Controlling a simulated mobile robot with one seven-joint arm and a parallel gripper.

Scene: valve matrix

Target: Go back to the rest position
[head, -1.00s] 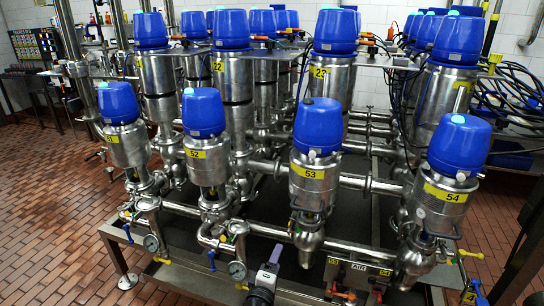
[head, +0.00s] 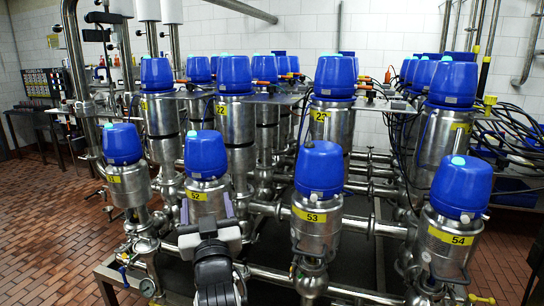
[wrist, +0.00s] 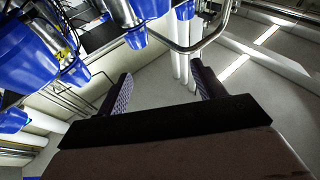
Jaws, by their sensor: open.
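My gripper (head: 207,210) is in the lower middle-left of the head view, pointing up, with its two fingers apart and nothing between them. It is in front of the valve marked 52 (head: 205,155) and hides part of that valve's steel body. Whether it touches the valve cannot be told. In the wrist view my gripper (wrist: 162,90) shows two dark ribbed fingers spread wide, with the ceiling and white pipes beyond.
Valve 53 (head: 318,172) stands to the right, with valve 54 (head: 460,185) farther right. Another blue-capped valve (head: 123,145) stands at left. More valves stand behind. Steel pipes (head: 270,275) run low in front. The tiled floor (head: 50,230) at left is clear.

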